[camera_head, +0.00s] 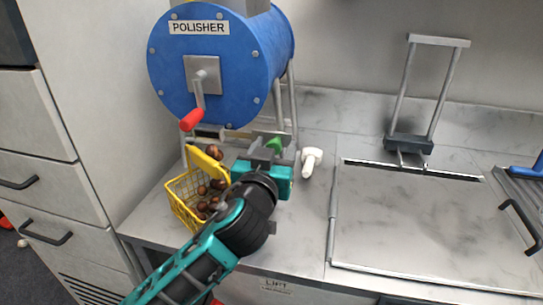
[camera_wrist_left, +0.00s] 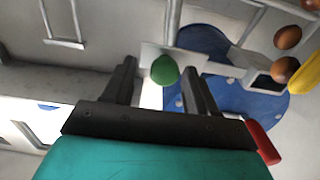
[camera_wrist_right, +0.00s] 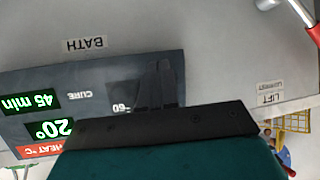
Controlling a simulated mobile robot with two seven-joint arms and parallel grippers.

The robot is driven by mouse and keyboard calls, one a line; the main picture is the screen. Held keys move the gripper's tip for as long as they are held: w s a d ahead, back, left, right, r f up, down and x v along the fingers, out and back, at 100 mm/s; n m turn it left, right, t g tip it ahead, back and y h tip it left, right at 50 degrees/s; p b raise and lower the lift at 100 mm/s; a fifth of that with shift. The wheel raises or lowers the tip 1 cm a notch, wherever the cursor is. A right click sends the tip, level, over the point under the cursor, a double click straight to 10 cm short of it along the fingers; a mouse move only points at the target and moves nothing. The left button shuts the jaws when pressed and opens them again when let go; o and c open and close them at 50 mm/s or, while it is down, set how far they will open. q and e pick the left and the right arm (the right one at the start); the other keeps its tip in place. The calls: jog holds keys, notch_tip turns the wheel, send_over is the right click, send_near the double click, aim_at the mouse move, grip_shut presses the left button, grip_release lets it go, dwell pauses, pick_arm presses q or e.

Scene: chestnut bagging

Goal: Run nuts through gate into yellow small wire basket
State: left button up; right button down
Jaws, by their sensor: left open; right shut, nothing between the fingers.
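The blue polisher drum (camera_head: 205,75) has a crank with a red handle (camera_head: 191,120). Below it a gate with a green knob (camera_head: 275,143) stands by the chute. The yellow wire basket (camera_head: 182,205) is under the chute's left end, with several brown nuts (camera_head: 203,208) in it; more brown nuts (camera_head: 213,151) show just above its yellow flap. My left gripper (camera_head: 266,156) is open at the gate; in the left wrist view the green knob (camera_wrist_left: 165,69) appears between its fingers, contact unclear. My right gripper (camera_wrist_right: 160,85) is shut and empty before a dark control panel (camera_wrist_right: 100,100).
A white-handled tool (camera_head: 312,158) lies right of the gate. Further right are a flat metal lid (camera_head: 430,225) with an upright handle frame (camera_head: 438,42) and a rack with a black handle (camera_head: 520,222). Drawers (camera_head: 40,195) stand at left.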

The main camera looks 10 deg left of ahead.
pick_arm(q)
jog(key=s+b, duration=0.1)
jog(key=s, duration=1.2)
jog(key=shift+a, duration=0.2)
jog(key=shift+w, duration=0.1)
jog(key=s+a+f+g+y, duration=0.1)
jog(key=s+a+f+g, duration=0.25)
jog(key=f, duration=0.45)
jog(key=s+a+f+g+y, duration=0.1)
jog(key=s+a+f+g, duration=0.3)
jog(key=f, duration=0.3)
jog(key=s+a+f+m+g+h, duration=0.2)
jog(key=s+a+f+g, duration=0.1)
jog(key=s+f+g, duration=0.55)
jog(key=w+d+f+t+h, duration=0.1)
jog(key=w+d+f+t, duration=0.2)
jog(key=w+f+t, duration=0.3)
jog(key=shift+f+t, duration=1.2)
jog(key=shift+t, duration=0.2)
jog(key=shift+d, duration=0.1)
jog(key=shift+h, duration=0.3)
dwell(0.6)
